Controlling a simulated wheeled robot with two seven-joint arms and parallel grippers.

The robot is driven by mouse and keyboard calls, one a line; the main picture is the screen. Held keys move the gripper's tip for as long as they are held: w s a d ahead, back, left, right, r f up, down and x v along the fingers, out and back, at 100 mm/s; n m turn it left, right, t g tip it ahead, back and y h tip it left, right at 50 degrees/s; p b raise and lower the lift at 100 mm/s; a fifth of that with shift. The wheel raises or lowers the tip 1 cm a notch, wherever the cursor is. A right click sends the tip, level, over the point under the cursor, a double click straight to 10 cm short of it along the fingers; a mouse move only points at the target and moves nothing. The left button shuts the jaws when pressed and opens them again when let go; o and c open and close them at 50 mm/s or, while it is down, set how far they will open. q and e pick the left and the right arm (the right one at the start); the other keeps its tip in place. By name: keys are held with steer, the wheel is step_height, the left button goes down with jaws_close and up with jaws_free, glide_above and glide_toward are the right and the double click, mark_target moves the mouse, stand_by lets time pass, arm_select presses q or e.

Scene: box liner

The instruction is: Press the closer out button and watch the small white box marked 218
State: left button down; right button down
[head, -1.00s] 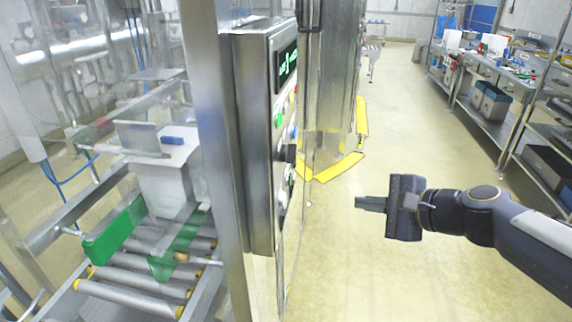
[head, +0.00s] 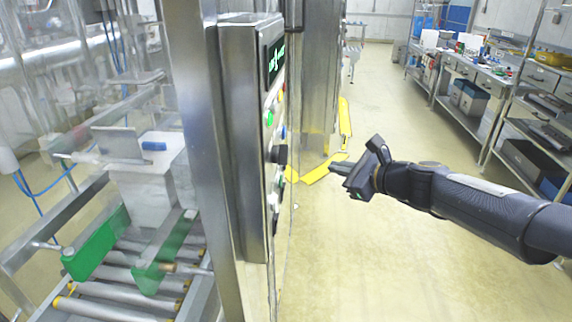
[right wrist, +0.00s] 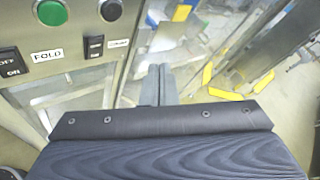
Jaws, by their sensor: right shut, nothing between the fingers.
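A steel control panel (head: 240,140) with a lit green display (head: 276,58) stands left of my right gripper (head: 345,178). The gripper's fingers are together and empty, pointing at the panel's button side, with a gap between. In the right wrist view, the shut fingers (right wrist: 158,84) are right of a green button (right wrist: 51,12), a black knob (right wrist: 111,10), a FOLD label (right wrist: 47,55) and black switches (right wrist: 94,46). I cannot read which control is closer out. My left gripper is out of view.
Green guides (head: 95,245) flank the box on the roller conveyor (head: 125,290). A steel post (head: 200,150) stands between conveyor and panel. Yellow floor edging (head: 325,168) lies beyond the gripper. Shelves (head: 480,105) line the right; the aisle floor is clear.

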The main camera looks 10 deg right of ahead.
steer(key=w+a, duration=0.2)
steer(key=a, duration=0.5)
steer(key=shift+a, duration=0.35)
steer(key=shift+w+a, duration=0.1)
steer(key=shift+a, duration=0.05)
stand_by(1.6)
steer(key=shift+w+a, duration=0.1)
steer(key=shift+a, duration=0.2)
